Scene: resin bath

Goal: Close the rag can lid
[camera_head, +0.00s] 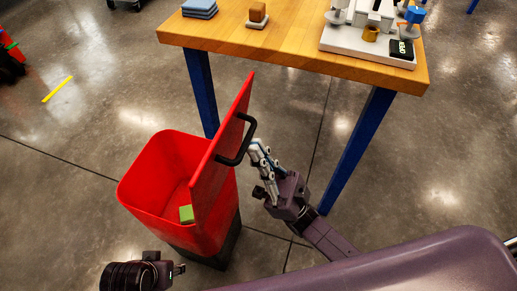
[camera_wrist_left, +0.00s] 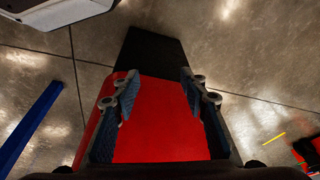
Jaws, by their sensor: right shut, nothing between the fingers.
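The red rag can (camera_head: 155,180) stands on the floor with its mouth open. Its red lid (camera_head: 222,150) stands raised on the can's right side, tilted, with a black handle (camera_head: 248,128) on its right face. A green block (camera_head: 186,214) lies inside the can. My right gripper (camera_head: 256,150) is shut and empty, just right of the lid and close to the handle; I cannot tell if they touch. In the left wrist view, my left gripper (camera_wrist_left: 161,80) is open, fingers apart, with a red can surface (camera_wrist_left: 160,125) behind them. In the head view, only its wrist part shows at the bottom left.
A wooden table (camera_head: 290,58) with blue legs stands behind the can. It bears blue pads (camera_head: 199,8), a brown block (camera_head: 257,12) and a white tray (camera_head: 345,42) with several items. A yellow strip (camera_head: 57,89) lies on the floor at left. Floor left of the can is clear.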

